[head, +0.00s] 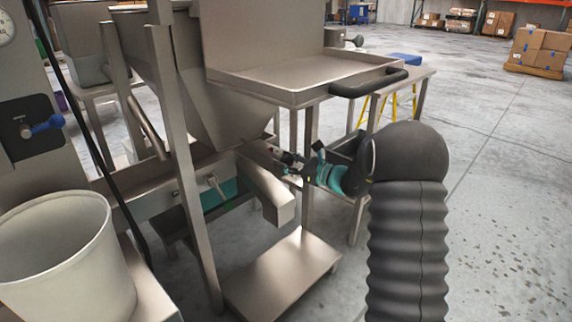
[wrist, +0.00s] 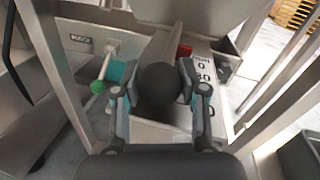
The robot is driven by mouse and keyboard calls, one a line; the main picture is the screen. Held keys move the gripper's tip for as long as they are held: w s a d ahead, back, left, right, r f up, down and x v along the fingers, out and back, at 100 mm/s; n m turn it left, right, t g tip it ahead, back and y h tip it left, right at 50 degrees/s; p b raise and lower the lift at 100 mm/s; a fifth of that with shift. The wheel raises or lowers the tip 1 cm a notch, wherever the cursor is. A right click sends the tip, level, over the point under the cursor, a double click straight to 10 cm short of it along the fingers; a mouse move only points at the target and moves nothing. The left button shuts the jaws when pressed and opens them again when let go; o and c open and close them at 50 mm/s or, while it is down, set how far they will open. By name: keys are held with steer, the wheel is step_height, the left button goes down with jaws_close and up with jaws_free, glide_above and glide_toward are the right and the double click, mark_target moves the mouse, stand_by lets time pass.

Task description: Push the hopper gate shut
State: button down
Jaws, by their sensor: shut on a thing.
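The steel hopper (head: 215,85) tapers down to a trough on a metal frame. My gripper (head: 284,164) reaches in from the right, beside the hopper's lower end and above the sloped chute. In the wrist view my gripper (wrist: 158,90) has its two fingers on either side of a dark round knob (wrist: 158,82), shut on it. A dark bar runs up from behind the knob toward the hopper. A label with numbers (wrist: 203,72) and a red patch (wrist: 184,51) lie right of the bar. The gate plate itself is hidden, and I cannot tell how far open it is.
Frame legs stand close on both sides. A green-tipped lever (wrist: 97,87) is left of my gripper.

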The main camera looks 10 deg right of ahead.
steer(key=c, duration=0.9)
jaws_free()
steer(key=shift+a, duration=0.2)
steer(key=shift+o, duration=1.3)
steer(key=shift+a, duration=0.2)
steer(key=shift+d, duration=0.3)
steer(key=shift+s+d, duration=0.2)
steer(key=shift+d, duration=0.15)
steer(key=v, duration=1.1)
steer(key=shift+s+a, duration=0.1)
steer(key=shift+s, duration=0.05)
